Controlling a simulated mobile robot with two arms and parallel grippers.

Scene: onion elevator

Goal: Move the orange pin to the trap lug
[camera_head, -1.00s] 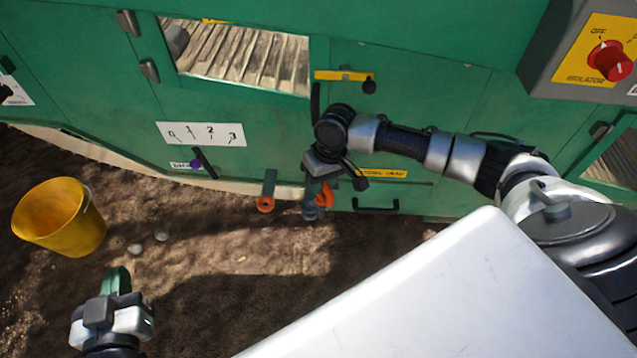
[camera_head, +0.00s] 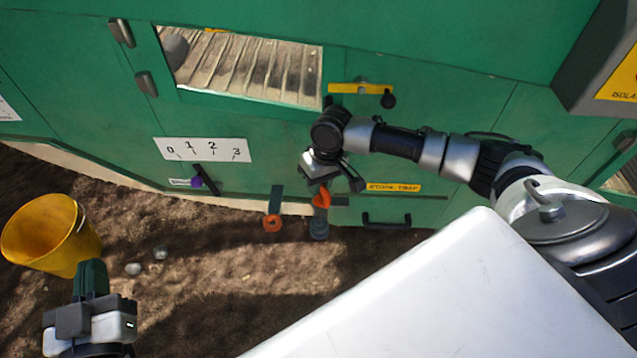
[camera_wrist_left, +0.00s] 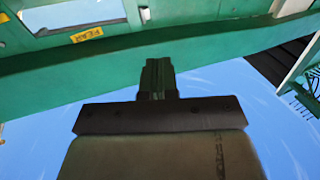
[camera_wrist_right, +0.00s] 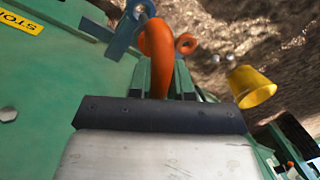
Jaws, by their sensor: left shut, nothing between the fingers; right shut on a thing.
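My right gripper (camera_head: 320,184) points down in front of the green machine and is shut on an orange pin (camera_head: 321,199). In the right wrist view the pin (camera_wrist_right: 156,52) rises curved from between the fingertips (camera_wrist_right: 164,88). A blue-grey lug (camera_head: 319,229) with a round end hangs just below the pin in the head view; it also shows beside the pin in the right wrist view (camera_wrist_right: 124,34). I cannot tell whether they touch. Left of it hangs another lug (camera_head: 276,198) with an orange ring (camera_head: 272,224). My left gripper (camera_head: 91,272) is shut and empty, low at left.
The yellow "stone trap" label (camera_head: 393,188) and a black drawer handle (camera_head: 386,220) are right of the lugs. A yellow bucket (camera_head: 50,236) stands on the soil near my left gripper. A purple-knobbed lever (camera_head: 204,180) sits under the 0–3 scale (camera_head: 203,150). A white surface (camera_head: 440,300) fills the lower right.

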